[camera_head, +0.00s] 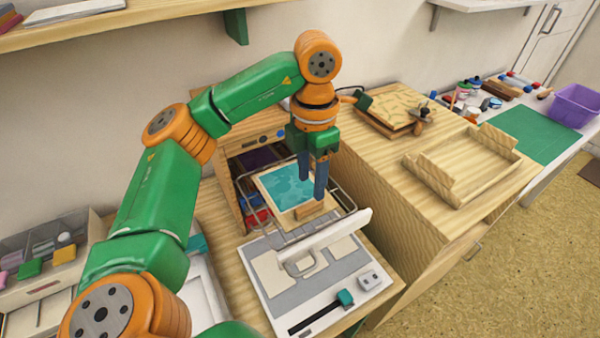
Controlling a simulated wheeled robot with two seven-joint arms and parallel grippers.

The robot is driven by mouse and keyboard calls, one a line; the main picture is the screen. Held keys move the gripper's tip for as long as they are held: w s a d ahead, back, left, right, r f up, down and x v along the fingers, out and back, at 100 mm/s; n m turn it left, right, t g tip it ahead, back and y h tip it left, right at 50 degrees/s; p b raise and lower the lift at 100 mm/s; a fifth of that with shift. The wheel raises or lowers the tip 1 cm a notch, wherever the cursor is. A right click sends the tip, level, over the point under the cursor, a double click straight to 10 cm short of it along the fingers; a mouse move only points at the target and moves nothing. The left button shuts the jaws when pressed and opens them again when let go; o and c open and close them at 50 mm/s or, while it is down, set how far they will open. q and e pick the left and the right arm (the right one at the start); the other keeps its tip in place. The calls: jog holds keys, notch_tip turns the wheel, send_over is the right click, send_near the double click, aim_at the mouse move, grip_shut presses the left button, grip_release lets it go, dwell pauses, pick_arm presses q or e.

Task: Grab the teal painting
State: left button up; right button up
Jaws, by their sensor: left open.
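The teal painting (287,187) is a teal picture in a pale wooden frame. It lies on a wire rack (335,209) in front of an open wooden cabinet. A small wooden block (309,212) sits at its near edge. My left gripper (313,192) points down over the right part of the painting, close to the block. Its blue fingers are apart with nothing seen between them. Whether the fingertips touch the block or frame cannot be told. My right gripper is not in view.
A white and grey device (262,283) with a raised edge stands in front of the rack. A wooden tray (467,172) and a wooden board (398,105) are on the right cabinet. A purple bin (573,105) is at far right. A shelf (130,22) overhangs behind.

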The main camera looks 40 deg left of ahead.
aim_at(309, 203)
pick_arm(q)
jog(key=s+f, duration=0.1)
jog(key=s+d+f+p, duration=0.1)
jog(key=shift+s, duration=0.3)
jog(key=shift+w+a+f, duration=0.1)
jog(key=shift+w+f, duration=0.25)
jog(key=shift+f, duration=0.25)
jog(key=shift+w+a+f, duration=0.1)
jog(key=shift+w+f, duration=0.2)
jog(key=shift+f, duration=0.3)
jog(key=shift+w, duration=0.15)
jog(key=shift+c, duration=0.4)
jog(key=c, duration=0.3)
jog(key=shift+s+d+r, duration=0.15)
jog(key=shift+s, duration=0.2)
grip_shut()
jog(key=shift+w, duration=0.1)
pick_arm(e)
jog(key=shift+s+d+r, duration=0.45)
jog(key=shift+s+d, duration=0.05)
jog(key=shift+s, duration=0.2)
pick_arm(q)
jog(key=shift+w, duration=0.1)
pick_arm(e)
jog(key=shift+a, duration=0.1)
